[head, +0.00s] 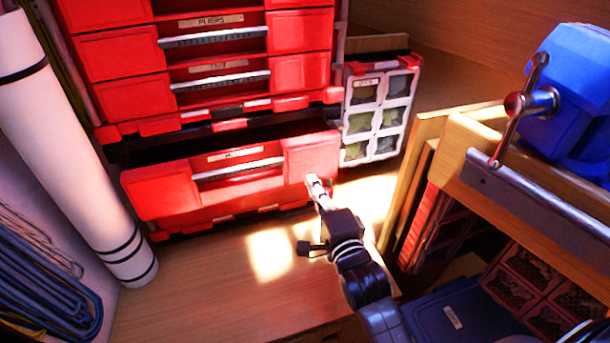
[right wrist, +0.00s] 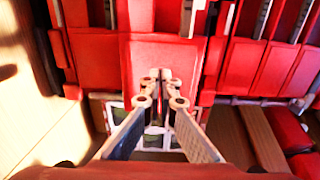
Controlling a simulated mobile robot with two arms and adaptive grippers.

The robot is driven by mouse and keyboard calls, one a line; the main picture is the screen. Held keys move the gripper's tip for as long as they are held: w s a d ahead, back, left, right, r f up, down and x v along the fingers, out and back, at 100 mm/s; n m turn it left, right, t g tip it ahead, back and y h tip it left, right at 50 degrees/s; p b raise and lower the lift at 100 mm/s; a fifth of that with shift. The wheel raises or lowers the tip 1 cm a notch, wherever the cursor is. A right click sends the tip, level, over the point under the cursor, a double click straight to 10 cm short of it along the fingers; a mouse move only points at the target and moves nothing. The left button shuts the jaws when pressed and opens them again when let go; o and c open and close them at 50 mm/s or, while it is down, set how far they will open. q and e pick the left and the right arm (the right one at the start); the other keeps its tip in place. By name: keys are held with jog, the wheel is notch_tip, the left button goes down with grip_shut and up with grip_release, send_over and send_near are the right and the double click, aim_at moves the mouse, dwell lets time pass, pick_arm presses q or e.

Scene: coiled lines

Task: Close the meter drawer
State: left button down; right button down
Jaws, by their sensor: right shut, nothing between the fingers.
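The lowest red drawer (head: 160,190) of the red drawer stack stands pulled out, with a dark gap above and behind its front. It has a silver handle and a small label that I cannot read clearly. My right gripper (head: 316,184) is shut and empty, at the right part of the drawer's front, to the right of the handle. In the right wrist view the closed fingertips (right wrist: 160,78) are up against or just short of a red panel (right wrist: 155,45); I cannot tell if they touch. My left gripper is out of view.
Upper red drawers (head: 215,75) are shut. A clear-fronted organizer case (head: 378,115) stands right of the stack. A white roll (head: 65,150) leans at the left. A wooden bench with a blue vise (head: 575,85) is at the right. The wooden surface (head: 190,290) before the drawer is clear.

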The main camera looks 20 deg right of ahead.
aim_at(304, 167)
jog(key=shift+w, duration=1.9)
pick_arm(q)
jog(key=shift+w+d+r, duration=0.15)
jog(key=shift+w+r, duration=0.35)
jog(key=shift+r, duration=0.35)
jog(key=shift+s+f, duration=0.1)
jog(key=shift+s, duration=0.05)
